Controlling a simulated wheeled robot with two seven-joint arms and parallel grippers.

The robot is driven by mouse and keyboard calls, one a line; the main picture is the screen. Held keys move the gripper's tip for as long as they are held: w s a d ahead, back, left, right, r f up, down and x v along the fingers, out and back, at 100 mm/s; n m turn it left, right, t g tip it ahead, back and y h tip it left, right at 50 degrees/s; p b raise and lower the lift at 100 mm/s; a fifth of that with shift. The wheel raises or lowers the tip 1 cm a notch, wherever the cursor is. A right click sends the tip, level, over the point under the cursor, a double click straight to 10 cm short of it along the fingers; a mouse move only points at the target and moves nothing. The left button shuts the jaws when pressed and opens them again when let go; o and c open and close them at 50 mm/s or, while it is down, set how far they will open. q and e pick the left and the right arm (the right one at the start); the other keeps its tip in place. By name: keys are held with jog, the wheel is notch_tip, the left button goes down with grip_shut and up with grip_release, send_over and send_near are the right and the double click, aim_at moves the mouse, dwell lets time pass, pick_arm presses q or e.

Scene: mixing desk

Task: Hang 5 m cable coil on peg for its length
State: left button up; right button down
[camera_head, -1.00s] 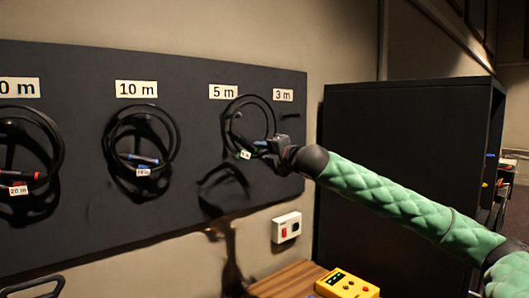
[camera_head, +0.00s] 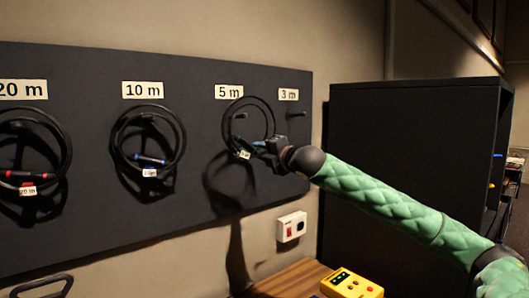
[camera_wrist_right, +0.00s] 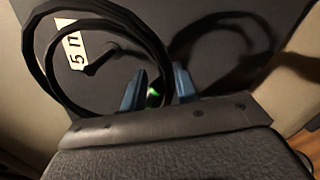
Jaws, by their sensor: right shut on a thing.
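My right gripper (camera_head: 262,148) is shut on the lower edge of a black cable coil (camera_head: 273,118) with a green-marked connector and a small white tag. The coil hangs upright in front of the board, under the "5 m" label (camera_head: 229,92). The 5 m peg (camera_head: 240,116) shows inside the ring's opening. In the right wrist view the coil (camera_wrist_right: 158,42) rises from between the blue fingertips (camera_wrist_right: 157,88), and the peg (camera_wrist_right: 103,60) also shows within the loop. I cannot tell whether the ring is around the peg or only in front of it. My left gripper is out of view.
The 10 m coil (camera_head: 181,133) and 20 m coil (camera_head: 66,150) hang to the left. The 3 m peg (camera_head: 297,114) is bare, close right of the held coil. A black cabinet (camera_head: 400,150) stands right; a yellow device (camera_head: 350,285) lies on the wooden surface below.

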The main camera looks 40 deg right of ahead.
jog(key=shift+w, duration=0.85)
jog(key=shift+w+a+p, duration=0.1)
jog(key=shift+w+p, duration=0.25)
jog(key=shift+w, duration=0.55)
jog(key=shift+w+a+f+p, duration=0.15)
jog(key=shift+w+p, duration=0.2)
jog(key=shift+w, duration=0.6)
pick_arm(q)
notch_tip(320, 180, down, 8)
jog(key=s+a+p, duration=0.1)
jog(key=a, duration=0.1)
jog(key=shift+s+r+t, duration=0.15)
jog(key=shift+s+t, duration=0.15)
pick_arm(e)
jog(key=w, duration=0.1)
jog(key=w+f, duration=0.1)
jog(key=w, duration=0.1)
jog(key=shift+w+a+f, duration=0.1)
jog(key=shift+w+f, duration=0.05)
jog(key=shift+f, duration=0.2)
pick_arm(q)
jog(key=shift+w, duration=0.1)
